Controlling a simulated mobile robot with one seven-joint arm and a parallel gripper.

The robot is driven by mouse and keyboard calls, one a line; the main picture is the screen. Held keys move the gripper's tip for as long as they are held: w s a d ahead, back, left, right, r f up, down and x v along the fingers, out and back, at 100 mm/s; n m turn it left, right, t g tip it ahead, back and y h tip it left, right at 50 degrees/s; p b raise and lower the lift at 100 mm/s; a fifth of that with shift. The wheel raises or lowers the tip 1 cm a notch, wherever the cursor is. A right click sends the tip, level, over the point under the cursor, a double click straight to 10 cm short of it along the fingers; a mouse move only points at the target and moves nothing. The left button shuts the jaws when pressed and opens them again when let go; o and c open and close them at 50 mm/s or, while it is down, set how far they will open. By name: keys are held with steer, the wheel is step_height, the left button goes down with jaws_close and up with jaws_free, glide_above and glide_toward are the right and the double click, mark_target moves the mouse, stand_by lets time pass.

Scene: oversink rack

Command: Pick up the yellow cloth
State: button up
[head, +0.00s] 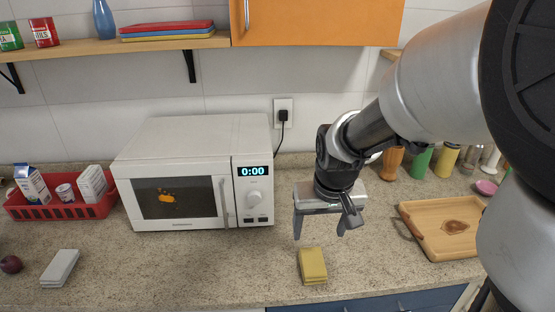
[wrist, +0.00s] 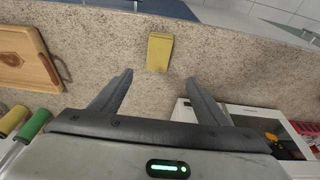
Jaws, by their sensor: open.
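The yellow cloth (head: 312,265) is a small folded block lying on the speckled counter, near its front edge, right of the microwave. In the wrist view the yellow cloth (wrist: 159,52) lies beyond and between my fingertips, with bare counter around it. My gripper (head: 320,236) is open and empty, pointing down above the counter, a little behind the cloth in the head view. In the wrist view the two fingers of my gripper (wrist: 160,78) are spread wide and nothing is between them.
A white microwave (head: 178,197) stands left of my gripper. A wooden cutting board (head: 440,215) lies to the right, with several bottles behind it. A grey folded cloth (head: 60,267) and a red basket (head: 60,212) are at the far left. Counter around the yellow cloth is clear.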

steer(key=b, duration=0.2)
glide_above(313, 262)
steer(key=s, duration=0.1)
steer(key=f, duration=1)
steer(key=shift+a+f, duration=0.15)
steer(key=shift+a, duration=0.05)
steer(key=shift+s+b+x, duration=0.2)
steer(key=shift+b+x, duration=0.25)
steer(key=shift+x, duration=0.85)
steer(key=shift+s+b+x, duration=0.2)
steer(key=shift+b+x, duration=0.25)
steer(key=shift+x, duration=0.9)
steer(key=shift+d, duration=0.15)
steer(key=shift+c, duration=0.5)
steer(key=c, duration=1)
